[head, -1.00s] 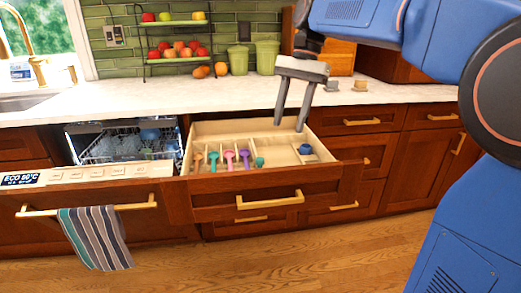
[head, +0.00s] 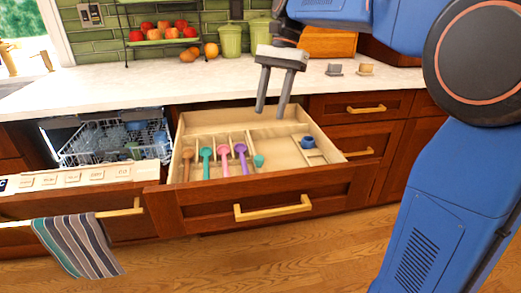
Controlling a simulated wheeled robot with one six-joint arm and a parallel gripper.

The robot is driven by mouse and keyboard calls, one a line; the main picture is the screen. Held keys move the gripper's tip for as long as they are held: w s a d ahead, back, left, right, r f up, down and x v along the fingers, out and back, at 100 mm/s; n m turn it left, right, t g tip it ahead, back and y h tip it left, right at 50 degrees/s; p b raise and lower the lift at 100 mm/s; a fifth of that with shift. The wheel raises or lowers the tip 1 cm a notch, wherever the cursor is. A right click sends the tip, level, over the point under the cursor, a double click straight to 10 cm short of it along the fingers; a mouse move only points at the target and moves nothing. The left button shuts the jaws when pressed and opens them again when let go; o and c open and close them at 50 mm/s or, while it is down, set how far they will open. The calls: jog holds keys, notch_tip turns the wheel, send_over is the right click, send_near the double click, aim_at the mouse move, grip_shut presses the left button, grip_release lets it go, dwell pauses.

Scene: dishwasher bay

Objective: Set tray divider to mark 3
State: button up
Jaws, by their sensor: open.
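The open drawer (head: 270,200) holds a pale wooden tray (head: 285,128). Thin upright slats split the left side of the tray, and one slat (head: 250,139) stands to the right of the purple utensil. I cannot tell which slat is the movable divider, and no numbered marks are readable. A round blue piece (head: 307,142) sits in the right part of the tray near a pale frame-like strip (head: 316,155). My gripper (head: 271,112) is open and empty, pointing down above the back of the drawer, apart from the slats.
Brown, teal, pink and purple utensils (head: 223,150) and a small teal piece (head: 259,161) lie in the tray. The open dishwasher (head: 110,140) is at left, with a striped towel (head: 78,245) on its handle. The white countertop (head: 180,82) runs behind.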

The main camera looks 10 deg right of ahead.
aim_at(259, 157)
jog(key=x, duration=1.2)
jog(key=shift+f, duration=0.4)
